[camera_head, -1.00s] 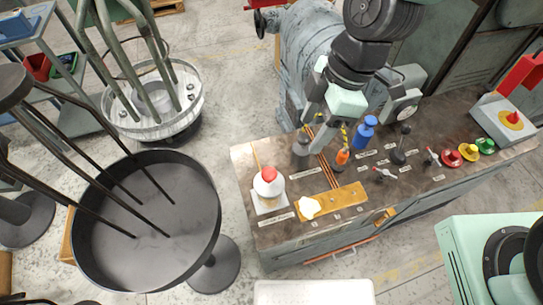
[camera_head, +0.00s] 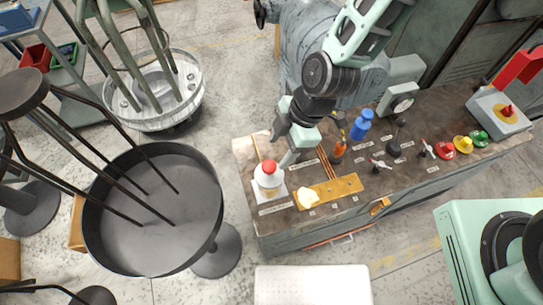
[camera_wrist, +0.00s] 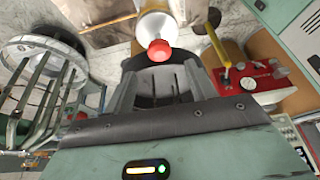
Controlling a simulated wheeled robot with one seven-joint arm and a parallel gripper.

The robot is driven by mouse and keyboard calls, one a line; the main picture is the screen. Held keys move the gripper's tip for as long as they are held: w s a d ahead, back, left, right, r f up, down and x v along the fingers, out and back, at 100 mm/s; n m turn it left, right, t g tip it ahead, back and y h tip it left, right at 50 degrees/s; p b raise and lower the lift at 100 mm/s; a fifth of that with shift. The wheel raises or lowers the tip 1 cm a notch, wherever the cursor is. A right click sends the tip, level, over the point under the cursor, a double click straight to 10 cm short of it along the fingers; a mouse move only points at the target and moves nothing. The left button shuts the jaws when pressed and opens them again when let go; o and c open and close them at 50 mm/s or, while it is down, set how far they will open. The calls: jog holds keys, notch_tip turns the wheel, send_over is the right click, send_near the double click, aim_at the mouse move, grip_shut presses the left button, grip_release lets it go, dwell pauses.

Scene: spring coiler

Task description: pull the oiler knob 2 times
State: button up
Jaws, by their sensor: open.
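The oiler is a white, rounded body with a red knob on top, on a pale square base at the left end of the bench. The red oiler knob (camera_head: 268,166) also shows in the wrist view (camera_wrist: 159,51), with a pale cylindrical body (camera_wrist: 153,24) behind it. My gripper (camera_head: 282,144) is just behind and to the right of the oiler in the head view. In the wrist view its two fingers (camera_wrist: 160,77) are apart, and the knob appears just beyond the gap between them. I see no clear contact with the knob.
The dark bench top (camera_head: 395,172) carries a brass plate (camera_head: 335,190), a blue bottle (camera_head: 361,125), an orange-handled tool (camera_head: 339,149), small levers and coloured buttons (camera_head: 462,143). A large dark round pan (camera_head: 150,225) stands left of the bench. A yellow rod (camera_wrist: 218,42) rises right of the knob.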

aim_at(269, 165)
jog(key=shift+p+x, duration=0.75)
jog(key=shift+x, duration=2.3)
